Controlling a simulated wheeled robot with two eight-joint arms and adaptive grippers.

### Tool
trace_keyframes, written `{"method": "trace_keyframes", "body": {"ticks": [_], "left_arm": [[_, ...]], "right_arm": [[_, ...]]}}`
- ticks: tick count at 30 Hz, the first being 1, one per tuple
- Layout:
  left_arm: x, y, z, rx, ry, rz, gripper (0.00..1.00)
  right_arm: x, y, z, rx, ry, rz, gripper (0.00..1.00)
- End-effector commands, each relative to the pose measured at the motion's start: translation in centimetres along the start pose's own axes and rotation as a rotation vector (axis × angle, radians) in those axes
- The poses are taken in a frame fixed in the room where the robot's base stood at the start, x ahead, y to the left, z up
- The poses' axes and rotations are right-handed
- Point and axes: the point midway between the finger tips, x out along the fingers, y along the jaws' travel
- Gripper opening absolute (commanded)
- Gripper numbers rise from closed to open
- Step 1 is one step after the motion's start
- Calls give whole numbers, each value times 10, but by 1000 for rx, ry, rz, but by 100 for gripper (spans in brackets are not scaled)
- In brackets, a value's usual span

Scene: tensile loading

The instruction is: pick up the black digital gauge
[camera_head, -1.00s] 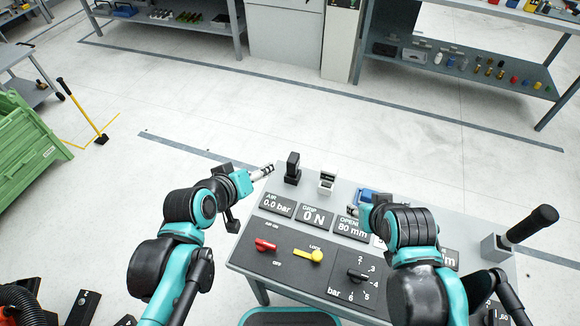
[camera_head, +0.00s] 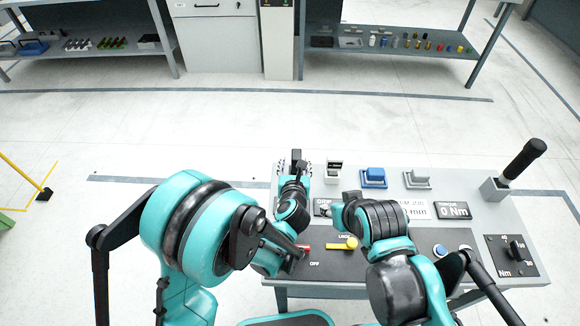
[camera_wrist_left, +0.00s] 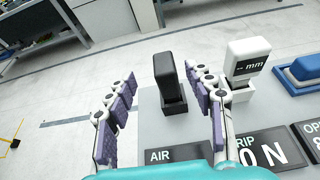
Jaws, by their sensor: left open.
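The black digital gauge (camera_head: 296,156) stands upright in a black holder at the back left of the grey panel table. In the left wrist view the gauge (camera_wrist_left: 168,82) stands between my two fingers, a little beyond them, with visible gaps at its sides. My left gripper (camera_head: 294,170) is open, its fingers pointing at the gauge; it also shows in the left wrist view (camera_wrist_left: 160,86). I cannot see contact. My right gripper (camera_head: 338,208) is over the middle of the panel, mostly hidden by its own arm, so its jaws cannot be read.
A white gauge marked mm (camera_wrist_left: 248,58) stands in a holder (camera_head: 333,178) just right of the black one. A blue block (camera_head: 374,176) and a grey block (camera_head: 418,178) follow. A black-handled tool (camera_head: 520,164) stands at the far right. Floor behind the table is clear.

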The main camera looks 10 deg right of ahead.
Motion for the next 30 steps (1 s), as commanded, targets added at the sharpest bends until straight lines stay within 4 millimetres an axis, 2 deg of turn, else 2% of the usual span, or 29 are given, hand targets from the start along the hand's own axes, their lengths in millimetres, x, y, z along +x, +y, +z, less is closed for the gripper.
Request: {"method": "trace_keyframes", "body": {"ticks": [3,13,20,27,28,30], "left_arm": [[7,-4,-12,-33,25,-2,53],[41,-4,-15,-32,24,-1,53],[75,-4,-19,-30,23,-2,53],[79,-4,-16,-29,22,-3,53],[79,-4,-16,-29,23,-3,51],[79,-4,-16,-29,23,-3,32]], "right_arm": [[2,0,1,0,0,0,40],[12,0,8,0,0,0,40],[24,0,17,0,0,0,40],[23,0,16,0,0,0,40],[23,0,16,0,0,0,40],[23,0,16,0,0,0,40]]}}
